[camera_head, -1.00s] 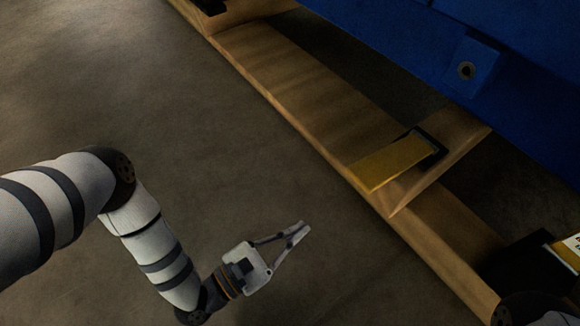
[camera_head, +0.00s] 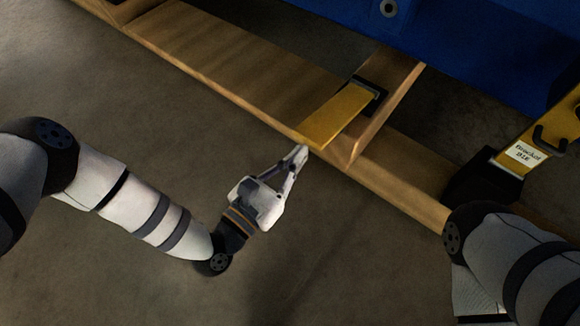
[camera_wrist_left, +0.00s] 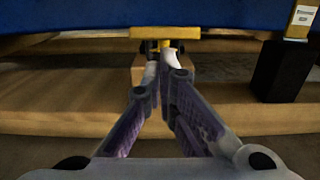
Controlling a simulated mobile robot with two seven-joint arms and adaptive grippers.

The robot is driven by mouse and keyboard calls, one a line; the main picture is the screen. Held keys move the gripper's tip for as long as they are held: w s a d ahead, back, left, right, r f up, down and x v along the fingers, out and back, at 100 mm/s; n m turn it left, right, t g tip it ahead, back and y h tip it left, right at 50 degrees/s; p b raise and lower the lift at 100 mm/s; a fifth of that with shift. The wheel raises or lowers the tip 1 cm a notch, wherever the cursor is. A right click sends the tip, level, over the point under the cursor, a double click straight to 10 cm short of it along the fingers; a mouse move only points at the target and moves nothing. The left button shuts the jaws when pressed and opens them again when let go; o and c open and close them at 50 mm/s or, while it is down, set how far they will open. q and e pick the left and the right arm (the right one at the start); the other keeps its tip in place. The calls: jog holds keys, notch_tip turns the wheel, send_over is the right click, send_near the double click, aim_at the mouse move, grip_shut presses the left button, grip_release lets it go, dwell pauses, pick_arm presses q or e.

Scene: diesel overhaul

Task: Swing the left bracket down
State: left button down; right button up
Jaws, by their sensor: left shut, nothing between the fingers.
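The left bracket (camera_head: 337,115) is a flat yellow bar on a black mount, sticking out over the wooden beam by a wooden cross-piece. In the left wrist view the bracket (camera_wrist_left: 165,32) is straight ahead, just above the fingertips. My left gripper (camera_head: 301,151) is shut and empty. Its tips are at the bracket's near end; I cannot tell whether they touch it. The left gripper (camera_wrist_left: 164,58) also shows in the wrist view with its tips together. My right arm enters at the lower right, but its gripper is not seen.
A wooden beam (camera_head: 220,60) runs diagonally under a blue engine body (camera_head: 465,40). A second yellow part (camera_head: 540,135) with a white label and a black block (camera_head: 487,178) stand at the right. The grey floor on the near side is clear.

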aim_at(305, 138)
pick_arm(q)
jog(key=shift+r, duration=0.15)
jog(key=r+p, duration=0.2)
jog(key=r, duration=0.1)
jog(key=shift+w+g+p, duration=0.2)
jog(key=shift+g+p, duration=0.1)
jog(key=shift+p, duration=0.05)
jog(key=shift+d+r, duration=0.15)
jog(key=shift+r, duration=0.3)
pick_arm(e)
jog(key=shift+w+r, duration=0.25)
jog(key=shift+r, duration=0.7)
pick_arm(q)
jog(key=shift+f, duration=0.1)
